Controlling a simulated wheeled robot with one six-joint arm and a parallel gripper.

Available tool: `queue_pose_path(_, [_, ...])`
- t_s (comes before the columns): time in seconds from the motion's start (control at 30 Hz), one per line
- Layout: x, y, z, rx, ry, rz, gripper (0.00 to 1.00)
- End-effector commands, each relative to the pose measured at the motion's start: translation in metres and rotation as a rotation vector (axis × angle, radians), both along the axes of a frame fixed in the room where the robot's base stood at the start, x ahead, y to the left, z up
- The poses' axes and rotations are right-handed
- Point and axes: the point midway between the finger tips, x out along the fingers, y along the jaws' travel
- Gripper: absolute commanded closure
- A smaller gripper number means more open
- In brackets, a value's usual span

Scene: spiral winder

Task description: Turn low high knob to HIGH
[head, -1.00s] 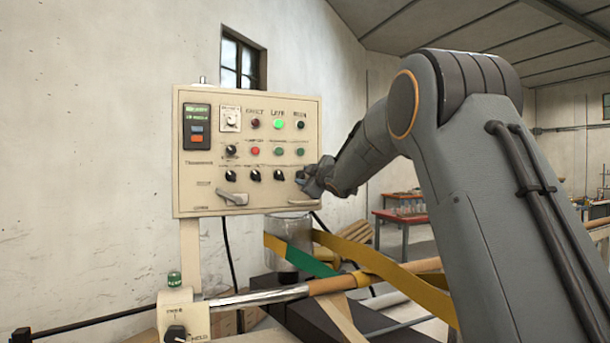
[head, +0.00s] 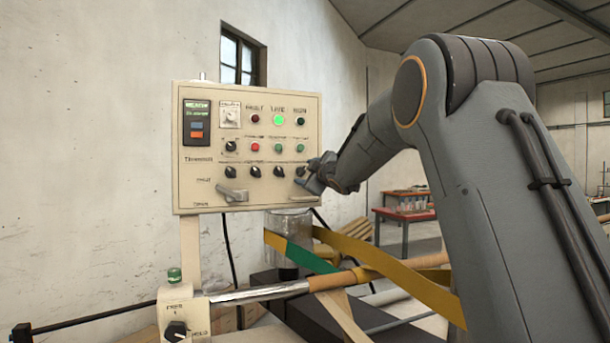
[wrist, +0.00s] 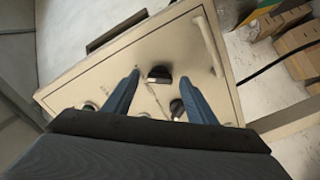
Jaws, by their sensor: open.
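A cream control panel (head: 240,188) carries a lower row of black knobs, whose small labels I cannot read. My gripper (head: 308,181) is at the right end of that row, close to the panel face and partly covering this area. In the wrist view my gripper (wrist: 160,77) is open, with its two blue-grey fingers pointing at the panel (wrist: 90,82). A black knob (wrist: 158,74) shows in the gap between the fingertips. A second black knob (wrist: 177,108) lies close to the right finger. I cannot tell whether either finger touches a knob.
The panel has a grey lever handle (head: 232,194) at lower left and a lit green lamp (head: 279,120). A handle bar (wrist: 207,45) is near the panel edge. Below are a yellow-green strap (head: 350,255), a roller, and a FREE/HOLD knob (head: 175,331).

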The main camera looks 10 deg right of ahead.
Motion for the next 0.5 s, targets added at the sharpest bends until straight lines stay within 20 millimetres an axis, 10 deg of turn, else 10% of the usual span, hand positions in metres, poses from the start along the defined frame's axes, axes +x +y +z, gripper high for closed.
queue_pose_path(0.5, [-0.062, -0.013, -0.001, 0.0, -0.001, -0.001, 0.48])
